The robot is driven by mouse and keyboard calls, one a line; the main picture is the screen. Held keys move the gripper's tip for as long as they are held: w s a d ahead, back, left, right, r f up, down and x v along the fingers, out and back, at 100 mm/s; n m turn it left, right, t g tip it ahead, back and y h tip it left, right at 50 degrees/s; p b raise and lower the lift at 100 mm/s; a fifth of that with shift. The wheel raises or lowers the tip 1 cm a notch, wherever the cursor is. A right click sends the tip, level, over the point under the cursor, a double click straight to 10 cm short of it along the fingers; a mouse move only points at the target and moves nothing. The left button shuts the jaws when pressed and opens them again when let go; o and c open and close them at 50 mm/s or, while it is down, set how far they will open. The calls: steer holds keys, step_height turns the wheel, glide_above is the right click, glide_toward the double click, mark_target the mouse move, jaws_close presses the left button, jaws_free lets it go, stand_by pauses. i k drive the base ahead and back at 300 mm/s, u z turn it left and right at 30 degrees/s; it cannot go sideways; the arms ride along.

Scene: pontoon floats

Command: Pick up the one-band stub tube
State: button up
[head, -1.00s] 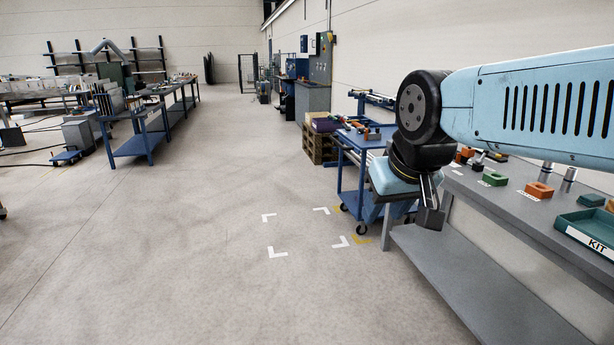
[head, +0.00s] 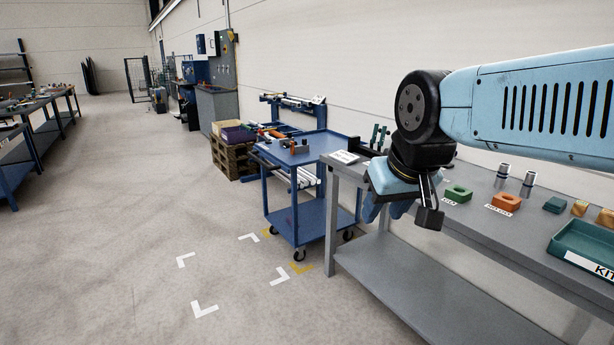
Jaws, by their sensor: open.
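Two short upright metallic tubes stand toward the back of the grey workbench (head: 440,300), at the right of the head view: a left tube (head: 503,171) and a right tube (head: 528,181). Both look silvery with darker parts. They are too small to count bands, so I cannot tell which is the one-band stub tube. My gripper (head: 386,211) points down near the bench's left end, to the left of both tubes and clear of them. Its light-blue fingers are open, with nothing seen between them.
A green block (head: 458,193), an orange block (head: 506,202) and a teal kit tray (head: 590,246) lie on the bench. A blue trolley (head: 313,215) stands close to its left end. The floor (head: 120,260) to the left is open, with white corner marks.

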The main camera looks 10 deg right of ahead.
mark_target(528, 182)
steer(key=z, duration=0.35)
steer(key=i, duration=0.85)
steer(key=z, duration=1.15)
steer(key=i, duration=0.8)
steer(key=z, duration=0.35)
steer(key=k, duration=0.85)
steer(key=z, duration=0.2)
steer(key=i, duration=0.85)
steer(key=u, duration=0.1)
